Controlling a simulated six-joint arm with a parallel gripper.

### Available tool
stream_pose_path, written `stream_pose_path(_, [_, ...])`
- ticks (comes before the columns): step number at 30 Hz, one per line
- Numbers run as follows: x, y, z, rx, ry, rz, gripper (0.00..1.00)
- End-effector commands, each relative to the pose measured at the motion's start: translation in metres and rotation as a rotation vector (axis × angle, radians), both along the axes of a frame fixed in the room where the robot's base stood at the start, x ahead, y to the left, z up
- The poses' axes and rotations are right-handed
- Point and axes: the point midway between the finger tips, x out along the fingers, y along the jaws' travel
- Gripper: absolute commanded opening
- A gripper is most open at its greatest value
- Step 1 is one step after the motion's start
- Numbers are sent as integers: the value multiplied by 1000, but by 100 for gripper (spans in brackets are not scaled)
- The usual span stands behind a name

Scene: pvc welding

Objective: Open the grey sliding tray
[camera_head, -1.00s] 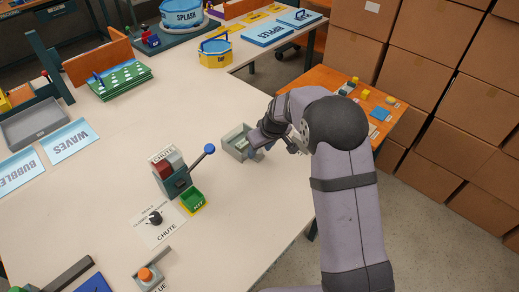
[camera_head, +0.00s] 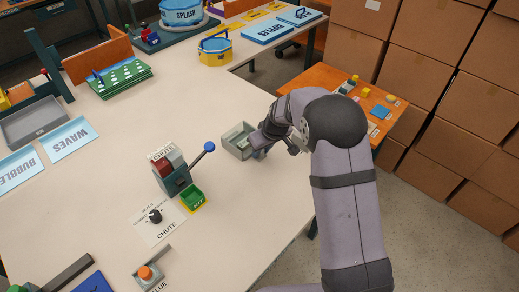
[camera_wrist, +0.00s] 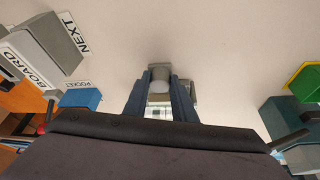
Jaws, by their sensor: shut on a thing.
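The grey sliding tray (camera_head: 238,141) is a small grey box on the white table, near the table's right edge. My gripper (camera_head: 258,149) is at its right side, low over the table. In the wrist view my gripper (camera_wrist: 160,84) has its two dark fingers close together around a rounded pale grey piece, which looks like the tray's handle (camera_wrist: 160,86). The fingers are shut on it. My arm and fingers hide part of the tray's right side in the head view.
The chute box with a blue-knobbed lever (camera_head: 175,172) and a green KIT bin (camera_head: 192,197) stand left of the tray. An orange side table (camera_head: 345,95) with small blocks lies beyond my arm. The white table behind the tray is clear.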

Motion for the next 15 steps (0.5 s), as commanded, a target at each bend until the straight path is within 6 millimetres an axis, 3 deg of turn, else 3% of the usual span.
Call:
stream_pose_path(9, [-40, -44, -3, -2, -4, -5, 0])
stream_pose_path(15, [-55, -57, -1, -1, -3, -2, 0])
